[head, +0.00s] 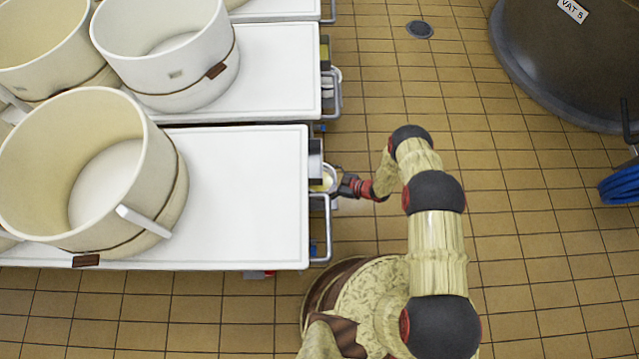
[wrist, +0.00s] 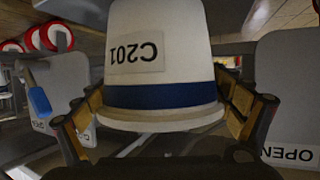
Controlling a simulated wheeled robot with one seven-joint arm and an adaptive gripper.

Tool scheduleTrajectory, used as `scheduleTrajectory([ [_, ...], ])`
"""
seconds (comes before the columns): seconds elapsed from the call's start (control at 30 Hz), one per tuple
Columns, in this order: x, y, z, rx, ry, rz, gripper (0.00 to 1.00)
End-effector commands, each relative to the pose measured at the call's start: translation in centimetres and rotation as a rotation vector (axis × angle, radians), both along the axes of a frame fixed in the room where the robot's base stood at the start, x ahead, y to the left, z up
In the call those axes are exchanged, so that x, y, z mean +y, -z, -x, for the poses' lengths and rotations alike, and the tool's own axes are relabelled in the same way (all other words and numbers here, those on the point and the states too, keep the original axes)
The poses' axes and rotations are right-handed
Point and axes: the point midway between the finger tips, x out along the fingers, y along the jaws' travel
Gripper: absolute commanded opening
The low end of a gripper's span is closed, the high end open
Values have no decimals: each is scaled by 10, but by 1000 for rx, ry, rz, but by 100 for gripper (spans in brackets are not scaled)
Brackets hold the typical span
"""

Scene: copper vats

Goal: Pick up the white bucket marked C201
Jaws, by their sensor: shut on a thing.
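The white bucket marked C201 (wrist: 160,50) fills the middle of the wrist view. Its label reads upside down there, and a blue band runs near its rim. My gripper (wrist: 163,92) has one finger on each side of the bucket and is shut on it. In the head view my gripper (head: 346,186) is at the right end of the near white cart, beside its metal handle. A small pale shape (head: 326,181) shows there in front of the fingers, mostly hidden by the handle; I cannot read any mark on it.
The near cart (head: 250,200) bears a big cream tub (head: 160,190). Another cart (head: 275,75) with a tub stands behind it. A vat marked VAT 5 (head: 565,60) stands at the right. In the wrist view a panel reading OPEN (wrist: 285,90) is close at right.

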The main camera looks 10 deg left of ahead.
Motion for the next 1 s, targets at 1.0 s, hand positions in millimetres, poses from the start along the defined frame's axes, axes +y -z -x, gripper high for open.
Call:
scheduleTrajectory([
  [1.0, -13, -38, -1, -2, 5, -1, 42],
])
